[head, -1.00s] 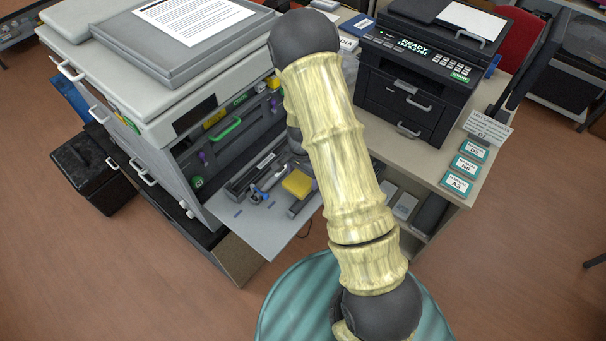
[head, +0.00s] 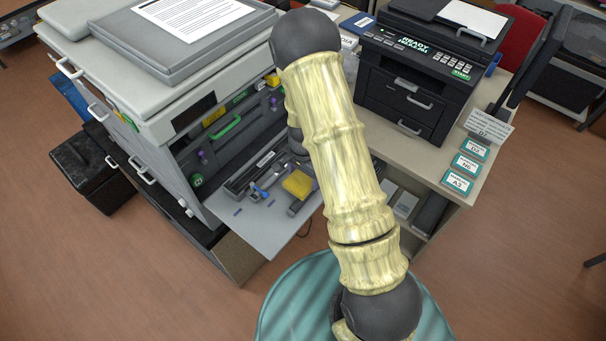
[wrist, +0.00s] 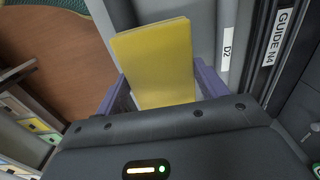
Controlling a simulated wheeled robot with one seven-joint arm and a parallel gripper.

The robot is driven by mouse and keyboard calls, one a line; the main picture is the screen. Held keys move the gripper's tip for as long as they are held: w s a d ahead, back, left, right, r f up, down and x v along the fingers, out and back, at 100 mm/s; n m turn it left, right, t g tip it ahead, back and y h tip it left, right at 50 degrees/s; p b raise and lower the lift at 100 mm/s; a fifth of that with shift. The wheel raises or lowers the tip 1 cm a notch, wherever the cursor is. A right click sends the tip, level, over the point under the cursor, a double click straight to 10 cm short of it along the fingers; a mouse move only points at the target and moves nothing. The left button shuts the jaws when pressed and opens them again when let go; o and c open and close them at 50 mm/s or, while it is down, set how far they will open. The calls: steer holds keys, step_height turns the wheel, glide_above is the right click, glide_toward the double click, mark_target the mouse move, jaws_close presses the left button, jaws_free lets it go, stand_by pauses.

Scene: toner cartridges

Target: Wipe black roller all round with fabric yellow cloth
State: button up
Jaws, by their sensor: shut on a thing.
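The yellow cloth (wrist: 155,62) is a folded flat pad held between the two purple fingers of my gripper (wrist: 160,88) in the wrist view. In the head view the yellow cloth (head: 297,184) shows just left of my arm, over the open tray of the large copier; my arm hides most of the gripper there. A long dark bar (head: 248,177) lies on the tray to the left of the cloth. I cannot tell for certain which dark part is the black roller. In the wrist view the cloth appears apart from the dark bars at right.
The large grey copier (head: 160,110) stands open at left, with its pale tray (head: 258,232) pulled out. The wrist view shows a "GUIDE N4" label (wrist: 280,32) and a "D2" label (wrist: 227,48) at right. A black printer (head: 415,80) stands on the desk at right.

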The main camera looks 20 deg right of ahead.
steer(key=shift+s+d+r, duration=0.1)
steer(key=shift+s+d, duration=0.15)
steer(key=shift+s, duration=0.05)
stand_by(0.4)
steer(key=shift+s+d, duration=0.35)
steer(key=shift+s, duration=0.1)
steer(key=shift+s+b, duration=0.1)
steer(key=shift+b, duration=0.2)
steer(key=shift+s+d+f, duration=0.2)
steer(key=shift+s+d, duration=0.1)
steer(key=shift+s, duration=0.1)
steer(key=shift+s, duration=0.1)
steer(key=shift+s+d+r+b, duration=0.1)
steer(key=shift+s+d+b, duration=0.2)
